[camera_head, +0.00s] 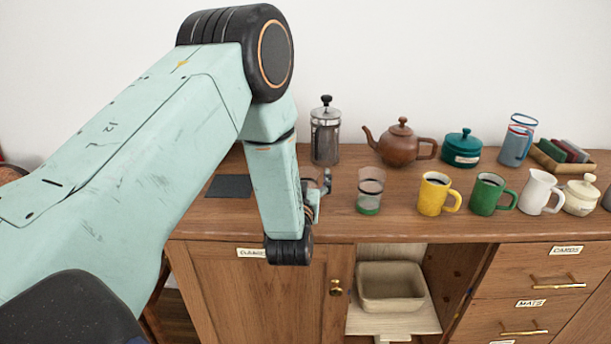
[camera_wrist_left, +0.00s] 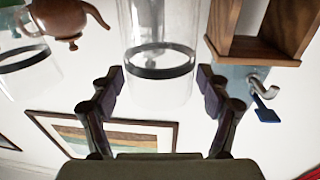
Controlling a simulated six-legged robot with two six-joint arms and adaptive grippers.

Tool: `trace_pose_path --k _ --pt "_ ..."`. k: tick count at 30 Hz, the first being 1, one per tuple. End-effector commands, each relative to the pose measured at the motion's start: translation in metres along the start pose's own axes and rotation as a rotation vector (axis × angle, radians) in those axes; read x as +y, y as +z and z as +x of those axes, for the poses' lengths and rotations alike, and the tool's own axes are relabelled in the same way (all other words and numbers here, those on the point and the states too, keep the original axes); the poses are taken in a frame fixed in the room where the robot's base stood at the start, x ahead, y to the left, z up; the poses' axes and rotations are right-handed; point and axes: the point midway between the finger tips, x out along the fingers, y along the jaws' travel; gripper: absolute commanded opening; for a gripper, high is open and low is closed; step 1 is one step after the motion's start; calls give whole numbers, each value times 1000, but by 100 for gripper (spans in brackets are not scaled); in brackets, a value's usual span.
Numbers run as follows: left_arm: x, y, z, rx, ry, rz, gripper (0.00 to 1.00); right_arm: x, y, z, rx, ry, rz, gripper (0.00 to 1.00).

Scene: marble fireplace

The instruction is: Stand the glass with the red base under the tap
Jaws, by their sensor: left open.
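My left gripper (camera_head: 318,190) is open above the front of the counter. In the left wrist view, which is upside down, its fingers (camera_wrist_left: 161,78) spread to either side of a clear glass (camera_wrist_left: 158,90) with a dark band. I cannot tell if they touch it. Its base is out of frame, so its colour does not show; in the head view my arm and gripper hide most of it. A glass with a green base (camera_head: 369,210) stands to the right. The tap (camera_wrist_left: 259,80) with a blue lever shows in the wrist view; my arm hides it in the head view.
A French press (camera_head: 325,140) and teapot (camera_head: 402,148) stand behind. A dark mat (camera_head: 229,186) lies left of my gripper. A wooden stand (camera_wrist_left: 280,30) is by the tap.

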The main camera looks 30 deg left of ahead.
Motion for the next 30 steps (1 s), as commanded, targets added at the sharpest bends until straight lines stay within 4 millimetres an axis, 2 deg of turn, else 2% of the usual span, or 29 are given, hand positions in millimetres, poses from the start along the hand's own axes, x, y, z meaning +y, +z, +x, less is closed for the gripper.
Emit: trace_pose_path --k 9,21,24,26,30 --pt "0 0 0 1 0 -1 77 0 0 4 0 0 0 40" --pt "-3 -5 -63 -2 2 2 77 0 0 -6 0 0 0 40" --pt "-3 -5 -73 -1 2 1 77 0 0 -6 0 0 0 40" --pt "-4 -5 -76 -1 1 1 81 0 0 -6 0 0 0 40" --pt "0 -1 -82 1 6 -2 82 0 0 10 0 0 0 40"
